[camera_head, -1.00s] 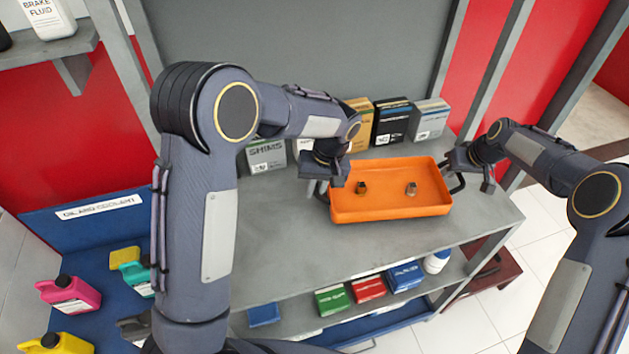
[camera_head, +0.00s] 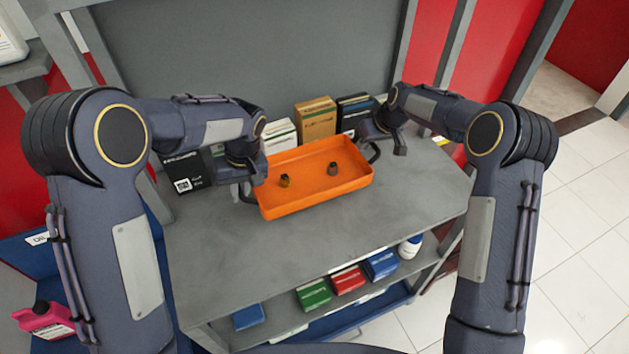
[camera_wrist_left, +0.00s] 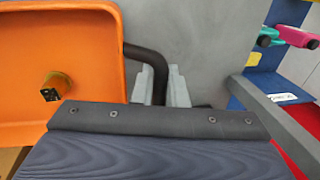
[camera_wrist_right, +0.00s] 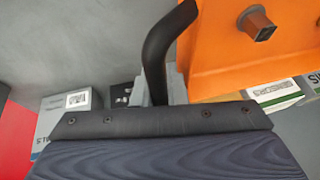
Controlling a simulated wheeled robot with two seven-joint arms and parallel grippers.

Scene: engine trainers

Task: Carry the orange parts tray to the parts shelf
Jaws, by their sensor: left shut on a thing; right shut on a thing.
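The orange parts tray (camera_head: 318,200) is over the grey top of the shelf unit (camera_head: 300,250), with two small metal parts (camera_head: 285,181) (camera_head: 333,168) inside. It looks about level; I cannot tell whether its base touches the top. My left gripper (camera_head: 246,190) is shut on the dark handle at the tray's left end, and that handle (camera_wrist_left: 155,65) shows in the left wrist view. My right gripper (camera_head: 374,152) is shut on the right-end handle, which shows in the right wrist view (camera_wrist_right: 158,50). My grippers partly hide the handles.
Behind the tray stand a white box (camera_head: 281,135), a brown box (camera_head: 315,120) and a dark box (camera_head: 354,111). A black box (camera_head: 187,172) is at left. The lower shelf holds several boxes and a white bottle (camera_head: 410,246). The top's front is clear.

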